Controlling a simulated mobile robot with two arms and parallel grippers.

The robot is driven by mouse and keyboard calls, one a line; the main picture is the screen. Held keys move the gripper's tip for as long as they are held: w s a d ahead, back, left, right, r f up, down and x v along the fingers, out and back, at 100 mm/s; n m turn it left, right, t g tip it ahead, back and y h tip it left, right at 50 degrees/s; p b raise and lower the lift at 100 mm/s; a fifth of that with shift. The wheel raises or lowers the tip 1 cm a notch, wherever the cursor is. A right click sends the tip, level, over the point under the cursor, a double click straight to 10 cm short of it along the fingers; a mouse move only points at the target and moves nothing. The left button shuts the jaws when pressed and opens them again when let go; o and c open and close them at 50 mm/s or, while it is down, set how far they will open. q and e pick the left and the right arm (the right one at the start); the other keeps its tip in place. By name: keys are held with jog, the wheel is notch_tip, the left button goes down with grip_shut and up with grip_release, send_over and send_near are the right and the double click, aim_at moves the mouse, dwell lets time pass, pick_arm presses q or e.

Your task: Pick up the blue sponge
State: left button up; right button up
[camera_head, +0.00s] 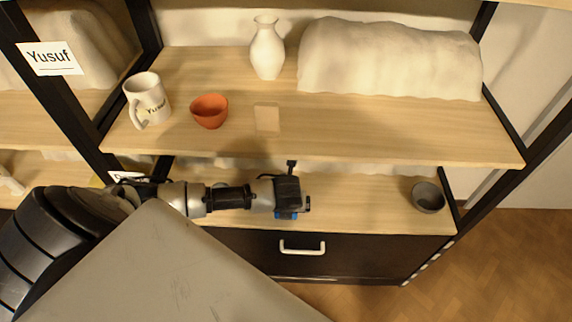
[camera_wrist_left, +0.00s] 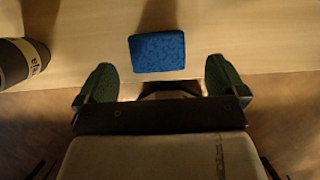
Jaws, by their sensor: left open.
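The blue sponge (camera_wrist_left: 157,52) is a small speckled block lying on a wooden shelf in the left wrist view. My left gripper (camera_wrist_left: 161,82) is open, with its two green-padded fingers apart. The sponge shows beyond the fingertips, roughly centred between them, and nothing is held. In the head view my left gripper (camera_head: 290,203) is over the front part of the lower shelf (camera_head: 360,205). A small blue patch shows at it there; I cannot tell whether that is the sponge. My right gripper is not in view.
A dark cylindrical vessel with lettering (camera_wrist_left: 16,62) stands left of the sponge. The upper shelf (camera_head: 350,125) holds a white mug (camera_head: 146,98), orange cup (camera_head: 209,111), white vase (camera_head: 267,50) and covered bulk (camera_head: 388,62). A grey bowl (camera_head: 428,197) is on the lower shelf's right.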

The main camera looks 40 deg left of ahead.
pick_arm(q)
jog(key=b+x, duration=0.1)
jog(key=x, duration=0.4)
jog(key=shift+s+a+f, duration=0.1)
jog(key=shift+a, duration=0.05)
jog(key=shift+c, duration=0.3)
jog(key=c, duration=0.8)
jog(key=shift+c, duration=0.3)
notch_tip(320, 180, up, 5)
jog(key=shift+f+p, duration=0.15)
jog(key=shift+p, duration=0.4)
jog(key=s+d+r+p, duration=0.1)
jog(key=s+d+r, duration=0.5)
jog(key=s, duration=0.4)
jog(key=shift+r+p, duration=0.2)
jog(key=shift+p, duration=0.15)
